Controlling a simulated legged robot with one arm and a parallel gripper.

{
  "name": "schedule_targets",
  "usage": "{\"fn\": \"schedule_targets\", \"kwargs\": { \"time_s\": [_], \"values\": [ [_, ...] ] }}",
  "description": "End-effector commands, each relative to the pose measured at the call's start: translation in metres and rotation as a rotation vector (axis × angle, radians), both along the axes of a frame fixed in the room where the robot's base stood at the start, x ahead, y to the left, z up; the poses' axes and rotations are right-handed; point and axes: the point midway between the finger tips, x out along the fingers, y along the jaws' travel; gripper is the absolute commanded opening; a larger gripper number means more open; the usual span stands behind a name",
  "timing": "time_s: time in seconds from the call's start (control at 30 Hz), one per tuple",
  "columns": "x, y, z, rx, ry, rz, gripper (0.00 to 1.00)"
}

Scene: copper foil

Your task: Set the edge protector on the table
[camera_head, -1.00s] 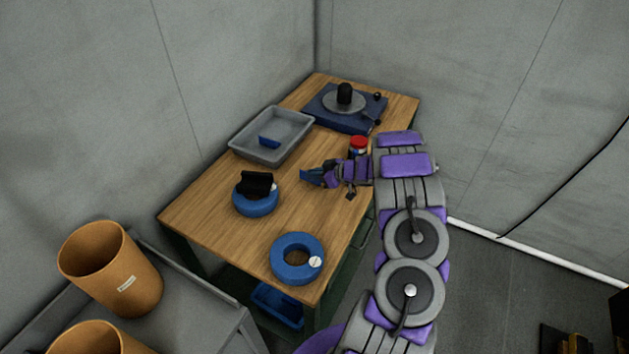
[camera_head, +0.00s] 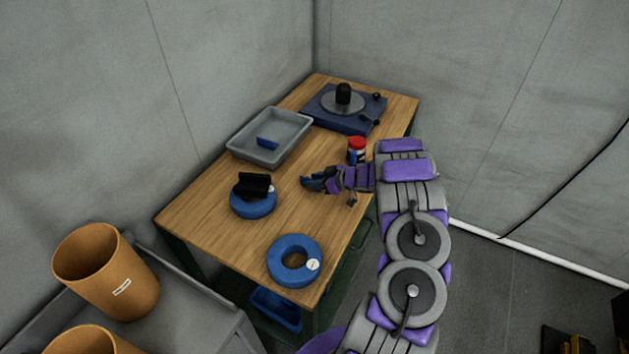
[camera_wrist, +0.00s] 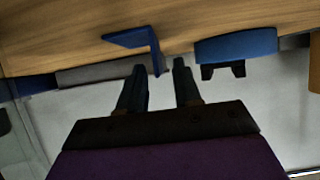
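The edge protector (camera_wrist: 134,40) is a blue L-shaped piece in the wrist view. One flange appears to lie against the wooden table (camera_wrist: 60,30), and the other stands between my fingertips. My gripper (camera_wrist: 160,65) has its fingers apart, with a visible gap on the right side of the flange; the left finger is very near it. In the head view my gripper (camera_head: 306,182) is low over the middle of the table (camera_head: 205,215), and the protector is hard to tell from the dark blue fingers.
A blue ring (camera_head: 254,205) with a black block (camera_head: 253,184) on it lies left of my gripper. Another blue ring (camera_head: 294,270) is at the near edge. A grey tray (camera_head: 240,152) holding a blue piece (camera_head: 267,143), a red-capped can (camera_head: 356,145) and a turntable-like device (camera_head: 335,112) stand behind.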

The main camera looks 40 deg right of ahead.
Motion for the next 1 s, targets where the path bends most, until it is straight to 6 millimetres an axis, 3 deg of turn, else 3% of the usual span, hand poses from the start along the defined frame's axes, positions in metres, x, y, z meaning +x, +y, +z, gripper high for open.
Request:
{"fn": "schedule_targets", "kwargs": {
  "time_s": [0.4,0.6,0.83,1.0],
  "values": [
    [-0.063,-0.025,0.041,-0.005,0.0,-0.002,0.33],
    [-0.085,-0.035,0.052,-0.003,0.0,-0.002,0.33],
    [-0.092,-0.037,0.056,-0.002,0.0,0.0,0.33],
    [-0.077,-0.045,0.07,-0.076,0.015,-0.042,0.33]
  ]
}}
